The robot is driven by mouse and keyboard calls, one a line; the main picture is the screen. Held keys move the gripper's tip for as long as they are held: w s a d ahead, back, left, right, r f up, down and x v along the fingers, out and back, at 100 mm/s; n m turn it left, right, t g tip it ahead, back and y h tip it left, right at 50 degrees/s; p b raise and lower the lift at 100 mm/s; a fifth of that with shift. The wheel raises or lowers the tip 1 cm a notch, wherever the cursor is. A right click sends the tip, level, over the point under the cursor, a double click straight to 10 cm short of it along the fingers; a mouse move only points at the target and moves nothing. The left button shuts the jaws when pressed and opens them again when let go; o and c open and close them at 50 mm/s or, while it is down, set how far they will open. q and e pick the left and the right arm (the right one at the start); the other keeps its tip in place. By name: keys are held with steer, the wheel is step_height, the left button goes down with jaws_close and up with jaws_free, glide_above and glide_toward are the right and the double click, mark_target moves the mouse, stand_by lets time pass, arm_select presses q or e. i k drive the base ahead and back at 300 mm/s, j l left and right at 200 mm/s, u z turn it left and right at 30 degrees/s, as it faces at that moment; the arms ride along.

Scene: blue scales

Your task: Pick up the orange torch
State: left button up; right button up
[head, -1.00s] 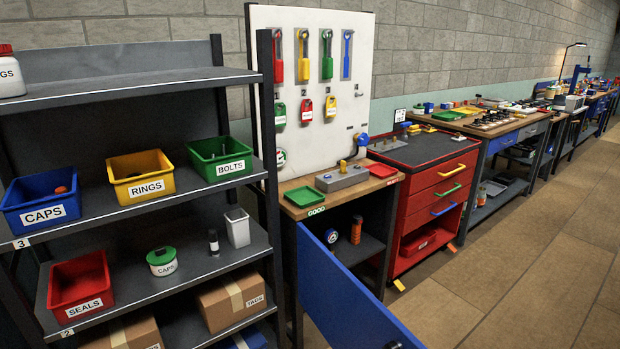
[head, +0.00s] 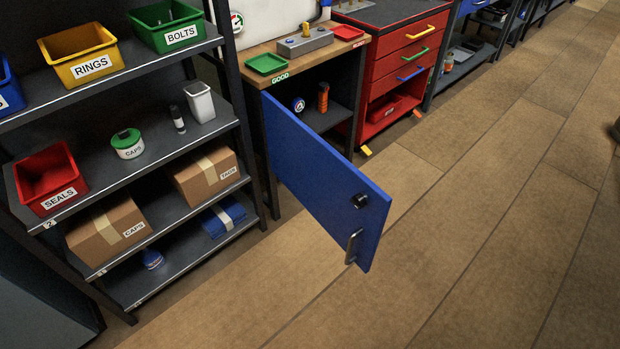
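An orange and black upright cylinder, which looks like the orange torch (head: 323,98), stands on the shelf inside the open cabinet under the workbench. A round white gauge-like thing (head: 299,105) is beside it on the left. The cabinet's blue door (head: 318,172) is swung wide open towards me, with a black lock and a metal handle near its free edge. Neither of my grippers shows in the head view.
A dark shelf rack (head: 85,150) stands at the left with bins, boxes and a black cylinder (head: 178,119). A red drawer cabinet (head: 400,66) stands right of the workbench. The wooden floor (head: 470,220) to the right is clear.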

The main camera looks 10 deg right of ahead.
mark_target(322, 87)
steer(key=k, duration=1.05)
steer(key=k+u, duration=0.15)
steer(key=u, duration=1.6)
steer(key=l+u, duration=0.45)
steer(key=l, duration=4.25)
steer(key=k+l, duration=0.1)
steer(key=l, duration=1.75)
